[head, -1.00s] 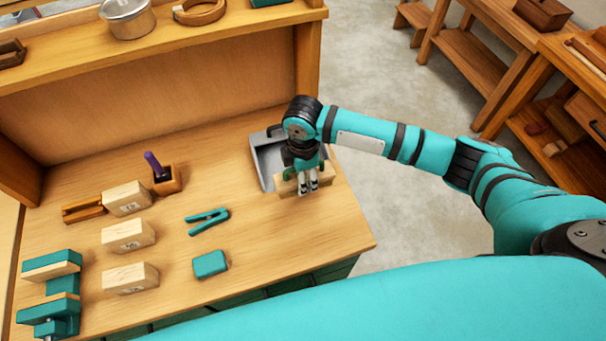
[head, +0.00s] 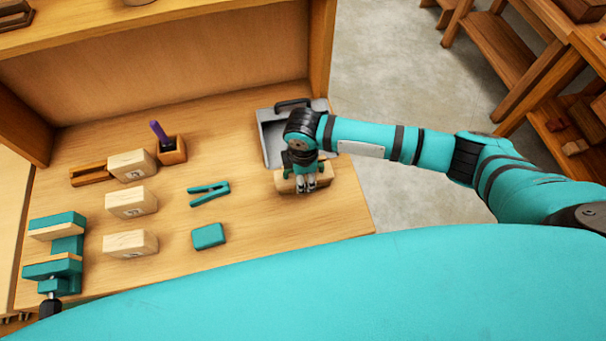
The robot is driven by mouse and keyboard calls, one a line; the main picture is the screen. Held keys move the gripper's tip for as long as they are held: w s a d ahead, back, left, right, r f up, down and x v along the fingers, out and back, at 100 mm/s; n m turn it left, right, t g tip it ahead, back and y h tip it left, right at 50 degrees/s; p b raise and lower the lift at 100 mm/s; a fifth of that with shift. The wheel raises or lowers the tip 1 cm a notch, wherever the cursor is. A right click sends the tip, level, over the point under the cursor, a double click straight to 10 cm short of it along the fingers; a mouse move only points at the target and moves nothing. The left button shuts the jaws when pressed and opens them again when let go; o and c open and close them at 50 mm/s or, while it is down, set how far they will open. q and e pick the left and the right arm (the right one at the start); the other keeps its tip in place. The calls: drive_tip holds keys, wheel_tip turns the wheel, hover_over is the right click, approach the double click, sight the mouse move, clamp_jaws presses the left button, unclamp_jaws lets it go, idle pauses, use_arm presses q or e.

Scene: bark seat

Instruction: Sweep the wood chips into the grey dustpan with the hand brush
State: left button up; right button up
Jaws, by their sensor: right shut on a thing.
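My right gripper (head: 307,187) points down over the right part of the bench. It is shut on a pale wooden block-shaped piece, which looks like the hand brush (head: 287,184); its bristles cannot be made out. The grey dustpan (head: 268,128) lies flat just behind it, its black handle at the back. My right wrist covers part of the pan, so I cannot tell whether brush and pan touch. I can make out no wood chips; the gripper and brush may hide them. My left gripper is out of view.
Left on the bench (head: 290,228) are several pale blocks (head: 131,202), a holder (head: 172,150) with a purple-handled tool, and a teal vise (head: 60,255). A teal clamp (head: 209,193) and a teal box (head: 208,236) lie mid-bench. The front right corner is clear.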

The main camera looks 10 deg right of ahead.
drive_tip(key=w+b, duration=0.4)
drive_tip(key=shift+w+f, duration=0.2)
drive_tip(key=shift+w, duration=0.15)
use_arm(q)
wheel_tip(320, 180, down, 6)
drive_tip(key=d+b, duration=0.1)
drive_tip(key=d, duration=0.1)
use_arm(e)
drive_tip(key=w, duration=0.2)
drive_tip(key=shift+w+d+r, duration=0.15)
drive_tip(key=shift+w+r, duration=0.2)
wheel_tip(320, 180, up, 4)
drive_tip(key=p, duration=0.4)
drive_tip(key=shift+s, duration=0.1)
use_arm(q)
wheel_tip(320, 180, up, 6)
drive_tip(key=p, duration=0.2)
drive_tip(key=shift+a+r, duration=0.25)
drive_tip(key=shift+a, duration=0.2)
use_arm(e)
drive_tip(key=shift+s+r, duration=0.3)
drive_tip(key=shift+r, duration=0.35)
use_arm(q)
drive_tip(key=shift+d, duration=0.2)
